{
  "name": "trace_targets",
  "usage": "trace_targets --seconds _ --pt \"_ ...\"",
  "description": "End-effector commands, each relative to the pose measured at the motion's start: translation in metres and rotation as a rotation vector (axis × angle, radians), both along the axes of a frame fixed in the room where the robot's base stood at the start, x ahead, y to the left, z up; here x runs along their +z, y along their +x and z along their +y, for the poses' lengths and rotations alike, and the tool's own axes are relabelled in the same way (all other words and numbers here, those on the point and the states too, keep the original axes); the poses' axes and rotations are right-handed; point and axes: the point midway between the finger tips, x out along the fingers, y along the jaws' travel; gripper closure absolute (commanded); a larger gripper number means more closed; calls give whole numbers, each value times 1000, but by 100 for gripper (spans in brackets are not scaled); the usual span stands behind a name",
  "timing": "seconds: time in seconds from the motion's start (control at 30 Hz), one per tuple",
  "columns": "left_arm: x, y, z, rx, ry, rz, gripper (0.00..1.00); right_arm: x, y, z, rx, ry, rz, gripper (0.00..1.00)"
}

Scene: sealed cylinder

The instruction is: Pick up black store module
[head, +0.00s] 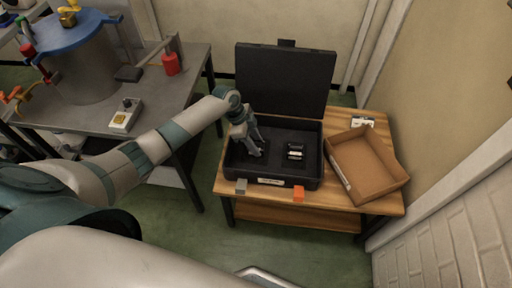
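An open black case (313,172) lies on the wooden table, its lid raised at the back. A small black module with a pale band (295,152) sits in the right half of the case's dark lining; it appears to be the black store module. My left gripper (260,148) reaches down into the left half of the case, left of the module and apart from it. Its two fingers look spread, with a gap between them. Dark lining beneath the fingertips makes it hard to see whether anything lies there. My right gripper is out of view.
An open brown cardboard box (370,163) stands right of the case on the wooden table (335,192). A grey block (241,186) and an orange block (298,194) lie at the front edge. A metal bench (180,90) with a large cylinder (85,65) stands left.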

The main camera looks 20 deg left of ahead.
Motion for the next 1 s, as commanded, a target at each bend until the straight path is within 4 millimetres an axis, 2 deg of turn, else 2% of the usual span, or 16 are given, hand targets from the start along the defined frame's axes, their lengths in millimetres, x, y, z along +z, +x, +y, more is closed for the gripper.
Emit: trace_targets --seconds 0.43,0.57,0.7,0.73,1.0 --pt "7 1 0 -1 0 -3 87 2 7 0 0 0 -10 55" --pt "19 1 0 -1 -1 -3 87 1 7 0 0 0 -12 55" --pt "40 1 0 -2 0 -4 87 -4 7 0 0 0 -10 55" --pt "45 1 -2 -3 0 -4 87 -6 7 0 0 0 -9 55" --pt "75 -7 -56 -5 -3 -4 87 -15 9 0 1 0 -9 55"
